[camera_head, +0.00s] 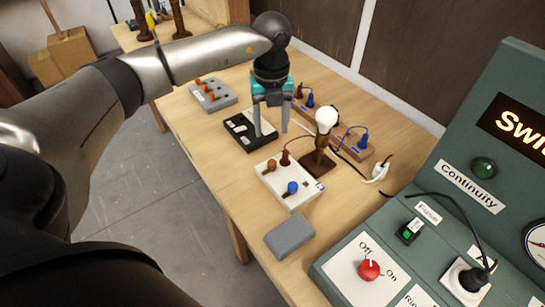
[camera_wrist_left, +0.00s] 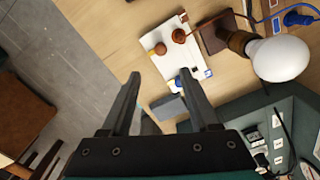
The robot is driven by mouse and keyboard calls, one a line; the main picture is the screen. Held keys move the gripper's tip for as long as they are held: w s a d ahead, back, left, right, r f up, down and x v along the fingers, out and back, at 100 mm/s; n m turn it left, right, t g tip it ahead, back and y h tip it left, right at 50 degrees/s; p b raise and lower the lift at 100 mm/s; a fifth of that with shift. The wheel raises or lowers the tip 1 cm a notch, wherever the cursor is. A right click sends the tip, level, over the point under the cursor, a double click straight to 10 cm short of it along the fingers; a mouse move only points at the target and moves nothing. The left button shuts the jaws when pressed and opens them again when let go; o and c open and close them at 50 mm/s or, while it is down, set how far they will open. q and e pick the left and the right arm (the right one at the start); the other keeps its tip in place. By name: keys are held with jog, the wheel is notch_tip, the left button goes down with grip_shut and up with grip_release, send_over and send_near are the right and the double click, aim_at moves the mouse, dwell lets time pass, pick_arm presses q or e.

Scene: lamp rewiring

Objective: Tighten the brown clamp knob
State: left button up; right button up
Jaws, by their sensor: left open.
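A white terminal box (camera_head: 290,199) lies on the wooden table. It carries brown-orange knobs (camera_head: 271,165) and a blue knob (camera_head: 292,187); a darker brown post (camera_head: 285,158) with a wire stands at its back edge. In the left wrist view two brown knobs (camera_wrist_left: 178,36) show on the white box (camera_wrist_left: 165,62), beyond the fingertips. I cannot tell for certain which is the clamp knob. My left gripper (camera_head: 271,133) is open and empty, above the table behind the box, apart from the knobs. My right gripper is not in view.
A lamp with a white bulb (camera_head: 327,119) stands right of the box. A black tray (camera_head: 236,137) lies below my left gripper. A grey block (camera_head: 290,237) is in front. A green panel (camera_head: 400,262) with a red switch (camera_head: 369,269) stands at the right.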

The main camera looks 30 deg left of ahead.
aim_at(272, 162)
pick_arm(q)
notch_tip(272, 162, down, 12)
jog(key=shift+d+f, duration=0.1)
dwell(0.4)
grip_shut()
dwell(0.4)
